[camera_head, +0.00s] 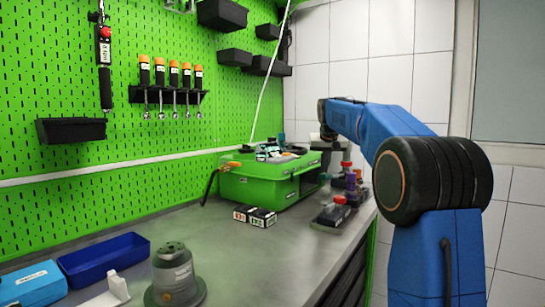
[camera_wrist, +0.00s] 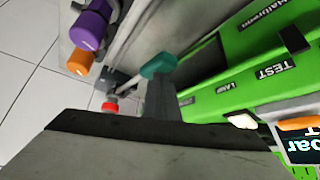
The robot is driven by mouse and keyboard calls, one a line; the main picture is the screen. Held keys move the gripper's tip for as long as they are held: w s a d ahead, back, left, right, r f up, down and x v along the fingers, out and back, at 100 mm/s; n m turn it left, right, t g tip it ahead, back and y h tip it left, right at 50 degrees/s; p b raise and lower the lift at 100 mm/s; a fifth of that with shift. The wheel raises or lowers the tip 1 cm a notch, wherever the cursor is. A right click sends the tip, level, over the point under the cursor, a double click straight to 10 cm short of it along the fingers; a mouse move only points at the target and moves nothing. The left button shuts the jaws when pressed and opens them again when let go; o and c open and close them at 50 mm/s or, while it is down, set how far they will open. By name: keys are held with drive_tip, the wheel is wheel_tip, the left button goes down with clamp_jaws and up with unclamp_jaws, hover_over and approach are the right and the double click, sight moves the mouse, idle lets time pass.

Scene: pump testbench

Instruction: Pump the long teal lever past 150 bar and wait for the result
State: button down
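The green pump testbench (camera_head: 262,184) stands at the far end of the workbench. In the wrist view its green panel (camera_wrist: 215,106) fills the right side, with "TEST" lettering and a partly cut-off display (camera_wrist: 300,148) reading "bar". The teal lever end (camera_wrist: 158,66) is near the middle of the wrist view. My gripper (camera_wrist: 160,100) reaches up to it from below; a narrow grey part meets the teal piece. I cannot tell whether the fingers are closed on it. In the head view my gripper (camera_head: 322,143) is small, beside the testbench's right end.
Purple (camera_wrist: 88,30) and red (camera_wrist: 110,106) knobs stand left of the lever in the wrist view. A black-and-red device (camera_head: 332,213) and small labelled boxes (camera_head: 255,215) are on the bench. A grey dome-shaped part (camera_head: 174,278) and blue bin (camera_head: 104,261) are nearer. The middle bench is clear.

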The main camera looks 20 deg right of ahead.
drive_tip(key=shift+s+a+f, duration=0.1)
drive_tip(key=shift+a+f, duration=0.05)
drive_tip(key=shift+f, duration=1.55)
drive_tip(key=shift+w+d+r, duration=0.1)
drive_tip(key=shift+r, duration=1.2)
drive_tip(key=shift+w+d+r, duration=0.1)
drive_tip(key=shift+d+r, duration=0.05)
drive_tip(key=shift+r, duration=1.15)
drive_tip(key=shift+w+d+r, duration=0.1)
drive_tip(key=shift+r, duration=1.2)
drive_tip(key=shift+f, duration=0.1)
drive_tip(key=shift+s+a+f, duration=0.1)
drive_tip(key=shift+f, duration=0.9)
drive_tip(key=shift+s+a+f, duration=0.1)
drive_tip(key=shift+f, duration=0.9)
drive_tip(key=shift+w+d+r, duration=0.1)
drive_tip(key=shift+r, duration=0.95)
drive_tip(key=shift+w+d+r, duration=0.1)
drive_tip(key=shift+r, duration=0.95)
drive_tip(key=shift+r, duration=0.15)
drive_tip(key=shift+r, duration=2.9)
